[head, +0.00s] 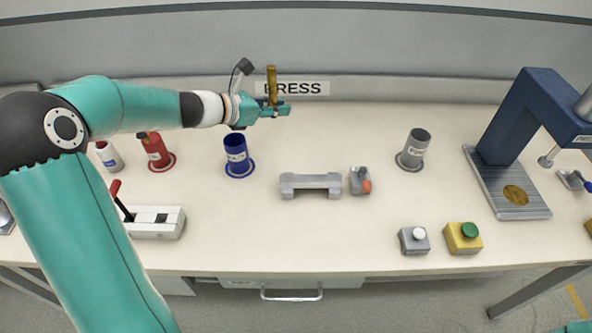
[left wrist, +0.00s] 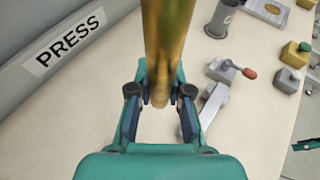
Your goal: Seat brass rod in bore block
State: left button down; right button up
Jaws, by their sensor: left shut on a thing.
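The brass rod (head: 271,82) stands about upright in my left gripper (head: 274,108), above the back of the table in front of the PRESS label. In the left wrist view the rod (left wrist: 168,45) is between the two fingers, which are shut on it, its lower end showing below them. A grey notched block (head: 310,186) lies mid-table, to the front right of the gripper, with a grey clamp with an orange knob (head: 361,182) beside it. I cannot tell which part is the bore block. A teal and dark part at the left wrist view's right edge may be my right gripper (left wrist: 307,145).
Red (head: 155,152), blue (head: 237,156) and grey (head: 414,149) cups stand along the back. A blue press (head: 515,120) is at the right. A lever box (head: 155,222) is front left; grey (head: 414,241) and yellow (head: 463,238) button boxes are front right. The front middle is clear.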

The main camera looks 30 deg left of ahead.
pick_arm(q)
notch_tip(320, 180, down, 15)
jog(key=shift+a+r+b, duration=0.1)
jog(key=shift+r+b, duration=0.05)
jog(key=shift+b, duration=0.7)
jog(key=shift+f, duration=2.4)
jog(key=c, duration=1.5)
grip_release()
jog(key=shift+f, duration=0.1)
jog(key=shift+c, duration=0.2)
jog(key=o, duration=0.4)
jog(key=shift+o, duration=0.2)
